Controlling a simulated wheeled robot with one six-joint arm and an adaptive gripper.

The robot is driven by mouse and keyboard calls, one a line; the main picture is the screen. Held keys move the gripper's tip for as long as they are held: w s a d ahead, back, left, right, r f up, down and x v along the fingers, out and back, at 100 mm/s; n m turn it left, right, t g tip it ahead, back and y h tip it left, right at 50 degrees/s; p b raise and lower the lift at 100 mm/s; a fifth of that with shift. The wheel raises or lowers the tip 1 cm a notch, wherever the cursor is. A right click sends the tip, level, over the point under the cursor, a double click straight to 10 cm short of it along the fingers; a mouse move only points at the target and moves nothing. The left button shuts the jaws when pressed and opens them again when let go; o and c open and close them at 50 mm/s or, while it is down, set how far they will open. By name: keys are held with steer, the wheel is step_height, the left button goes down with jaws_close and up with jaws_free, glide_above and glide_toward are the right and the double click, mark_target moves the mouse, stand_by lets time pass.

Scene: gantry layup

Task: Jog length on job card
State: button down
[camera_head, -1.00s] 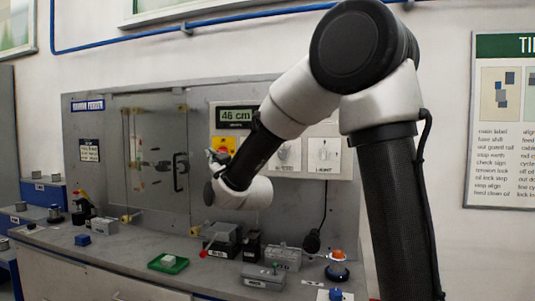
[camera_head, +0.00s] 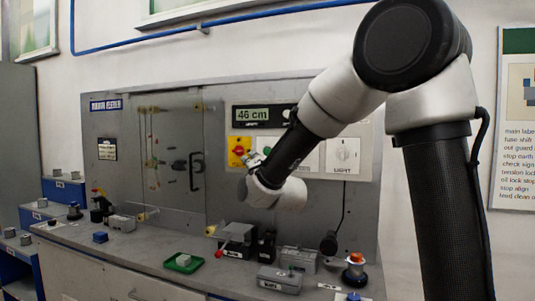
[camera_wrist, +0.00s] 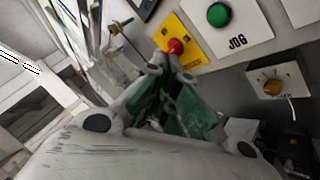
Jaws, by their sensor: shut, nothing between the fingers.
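The length display (camera_head: 252,115) on the wall panel reads what looks like 46 cm. Below it is a yellow plate (camera_head: 238,160) with a red button (camera_wrist: 175,46). Right of that is the green JOG button (camera_wrist: 218,14), on a white plate marked JOG. My gripper (camera_wrist: 172,66) is shut and empty, its tips close to the red button in the wrist view; I cannot tell whether they touch it. In the head view my gripper (camera_head: 256,156) is in front of the panel, between the yellow plate and the JOG plate, and hides part of them. I cannot make out a job card.
A LIGHT knob (camera_head: 343,155) is at the panel's right. A clear guard door (camera_head: 172,150) with a black handle is at its left. The bench carries a green tray (camera_head: 168,264), grey boxes (camera_head: 280,281) and an orange-topped button (camera_head: 357,258). Blue bins stand at left.

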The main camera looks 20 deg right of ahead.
steer(key=w+d, duration=0.5)
steer(key=w, duration=0.2)
stand_by(0.6)
steer(key=shift+w+d, duration=0.15)
steer(key=shift+w, duration=0.05)
stand_by(1.2)
steer(key=shift+w+d, duration=0.2)
steer(key=shift+w+d, duration=0.2)
steer(key=shift+w, duration=0.2)
stand_by(0.7)
steer(key=shift+s, duration=0.1)
stand_by(0.6)
steer(key=shift+s+a, duration=0.45)
steer(key=shift+s, duration=0.2)
steer(key=shift+a, duration=0.1)
steer(key=shift+s+a, duration=0.7)
steer(key=shift+s, duration=0.3)
steer(key=shift+s+a, duration=0.7)
steer(key=shift+s, duration=0.3)
